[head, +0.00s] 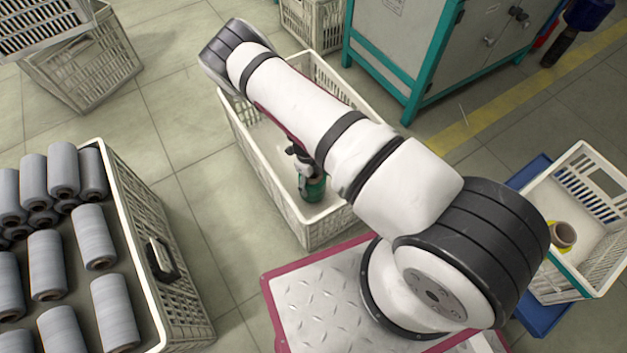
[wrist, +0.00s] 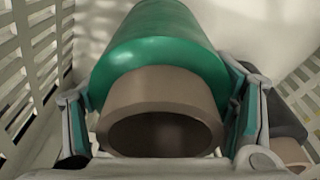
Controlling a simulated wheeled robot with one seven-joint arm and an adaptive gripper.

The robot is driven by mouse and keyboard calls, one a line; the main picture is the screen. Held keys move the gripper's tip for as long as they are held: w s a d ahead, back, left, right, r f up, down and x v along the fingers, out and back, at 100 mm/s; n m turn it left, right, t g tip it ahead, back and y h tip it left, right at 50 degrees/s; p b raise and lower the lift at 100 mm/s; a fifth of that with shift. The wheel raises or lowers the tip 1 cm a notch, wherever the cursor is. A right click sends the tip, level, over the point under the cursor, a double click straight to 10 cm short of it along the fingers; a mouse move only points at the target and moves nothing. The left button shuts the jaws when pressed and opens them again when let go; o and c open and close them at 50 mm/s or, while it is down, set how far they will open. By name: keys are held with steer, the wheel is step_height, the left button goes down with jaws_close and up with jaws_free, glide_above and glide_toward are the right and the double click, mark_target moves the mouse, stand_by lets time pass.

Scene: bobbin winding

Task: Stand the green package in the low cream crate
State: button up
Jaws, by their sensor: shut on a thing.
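The green package (head: 314,189) is a green cylinder on a brown hollow tube. My gripper (head: 303,168) is shut on it, with one finger on each side in the wrist view (wrist: 163,105). The open end of the brown tube (wrist: 160,115) faces the wrist camera. The package looks roughly upright, inside the low cream crate (head: 325,232), near its front end. I cannot tell whether its bottom touches the crate floor. My arm hides much of the crate. The crate's slatted wall (wrist: 25,65) shows at the left of the wrist view.
A dark grey package (wrist: 283,118) lies close to the right finger in the wrist view. A crate of grey packages (head: 150,230) stands at left. A cream crate on blue (head: 590,280) at right holds a yellow-banded tube (head: 562,236). A teal-framed cabinet (head: 425,60) stands behind.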

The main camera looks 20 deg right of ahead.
steer(key=shift+f, duration=0.15)
steer(key=o, duration=1.4)
